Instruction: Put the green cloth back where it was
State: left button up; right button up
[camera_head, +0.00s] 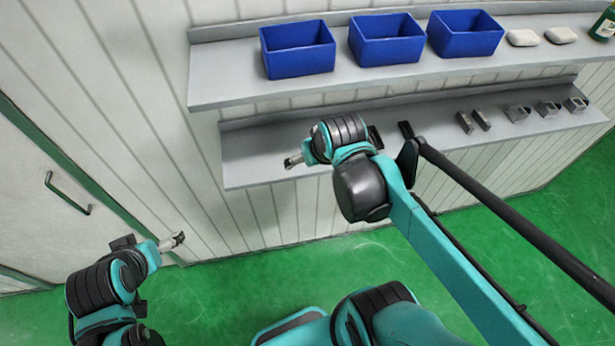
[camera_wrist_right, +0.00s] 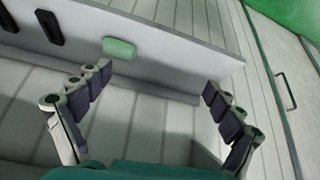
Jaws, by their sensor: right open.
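The green cloth (camera_wrist_right: 119,48), a small pale green pad, lies on the grey lower shelf in the right wrist view. It does not show in the head view, where my right wrist covers part of that shelf (camera_head: 255,160). My right gripper (camera_wrist_right: 155,98) is open and empty, with its fingers spread wide and the cloth beyond them, nearer the left finger in the picture. In the head view my right gripper (camera_head: 293,161) is over the left part of the lower shelf. My left gripper (camera_head: 173,241) is low at the left, away from the shelves; its jaw opening is too small to judge.
Three blue bins (camera_head: 298,48) stand on the upper shelf (camera_head: 225,82), with two whitish pads (camera_head: 522,38) and a green bottle (camera_head: 604,25) to their right. Black pieces (camera_wrist_right: 48,26) and several metal blocks (camera_head: 517,113) sit on the lower shelf. Its left end is bare.

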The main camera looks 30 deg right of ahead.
jog(key=s+a+f+n+t, duration=0.1)
jog(key=s+a, duration=0.3)
jog(key=s, duration=0.1)
jog(key=shift+s+a+y, duration=0.15)
jog(key=shift+s+y, duration=0.05)
jog(key=shift+y, duration=0.1)
jog(key=shift+a, duration=0.1)
